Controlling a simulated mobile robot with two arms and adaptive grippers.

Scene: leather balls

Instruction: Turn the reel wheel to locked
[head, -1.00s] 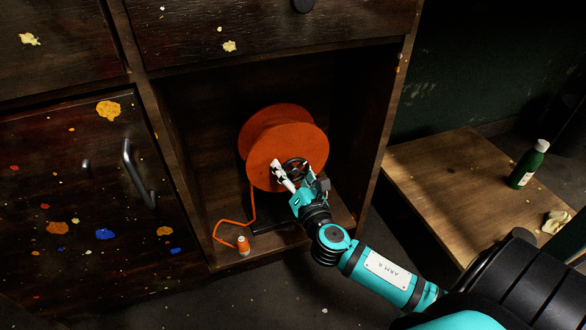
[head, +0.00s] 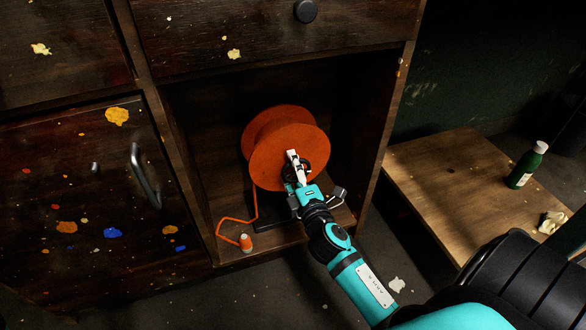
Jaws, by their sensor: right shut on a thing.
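The orange reel (head: 271,148) stands in the open bay of a dark wooden cabinet. Its small black wheel (head: 317,152) sits at the middle of the reel's front face, mostly hidden by my right gripper. My right gripper (head: 296,168) is shut on the wheel, with a white finger lying across it. An orange cord (head: 236,220) runs from the reel down to a small orange and white plug (head: 246,243) on the bay floor. I cannot read the wheel's lock position. My left gripper is not in view.
The cabinet door (head: 85,190) with a metal handle is on the left, and a drawer with a round black knob (head: 305,11) is above the bay. The bay's right wall (head: 385,130) is close to my right arm. A low wooden platform (head: 440,190) at right bears a green bottle (head: 525,168).

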